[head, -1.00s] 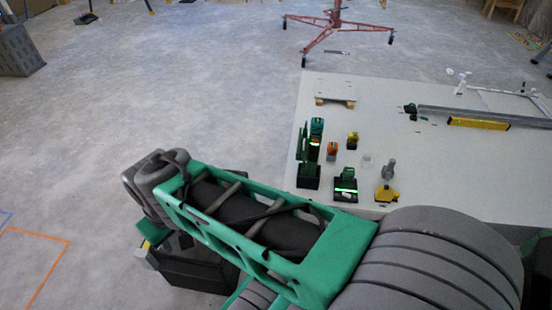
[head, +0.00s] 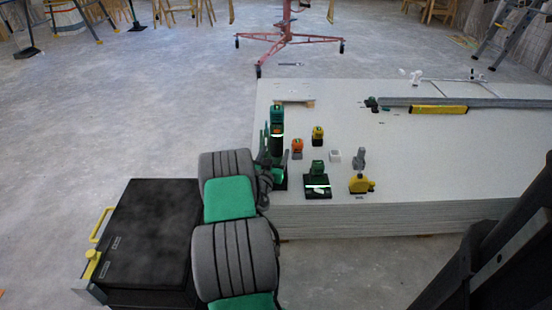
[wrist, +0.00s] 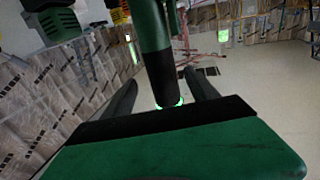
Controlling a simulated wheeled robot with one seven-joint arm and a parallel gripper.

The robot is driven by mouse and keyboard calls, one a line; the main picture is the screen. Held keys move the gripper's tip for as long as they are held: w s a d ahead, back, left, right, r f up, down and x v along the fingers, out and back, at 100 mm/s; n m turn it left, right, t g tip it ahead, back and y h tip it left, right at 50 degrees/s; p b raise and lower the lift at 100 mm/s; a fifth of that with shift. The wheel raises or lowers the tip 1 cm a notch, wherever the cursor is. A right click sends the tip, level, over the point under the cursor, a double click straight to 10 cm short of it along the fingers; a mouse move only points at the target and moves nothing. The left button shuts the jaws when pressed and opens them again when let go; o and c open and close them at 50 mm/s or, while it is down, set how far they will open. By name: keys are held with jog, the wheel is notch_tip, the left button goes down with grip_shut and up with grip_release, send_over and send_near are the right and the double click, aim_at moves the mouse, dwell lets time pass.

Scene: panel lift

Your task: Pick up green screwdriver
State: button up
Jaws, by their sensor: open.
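In the wrist view a slim green and black cylinder with a glowing green ring at its end, apparently the green screwdriver (wrist: 153,45), lies in line with the gap of my gripper (wrist: 161,78). My two dark fingers are apart, one on each side of its black part; I cannot tell whether either touches it. In the head view green and black tools (head: 277,117) stand upright close together at the near left corner of the table-like panel stack. I cannot tell which of them is the screwdriver. My gripper is hard to make out there, beside my arm's end.
On the panel stack (head: 430,185) are an orange device (head: 297,145), a yellow one (head: 318,135), a green and black one with a lit strip (head: 317,186), a small white block (head: 334,155) and a yellow tool (head: 361,183). A yellow level (head: 438,110) lies further back.

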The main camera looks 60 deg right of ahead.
aim_at(276, 148)
jog(key=x, duration=0.5)
jog(key=shift+r+b, duration=0.15)
jog(key=shift+b, duration=0.25)
jog(key=shift+c, duration=0.6)
grip_shut()
jog(key=shift+r, duration=0.25)
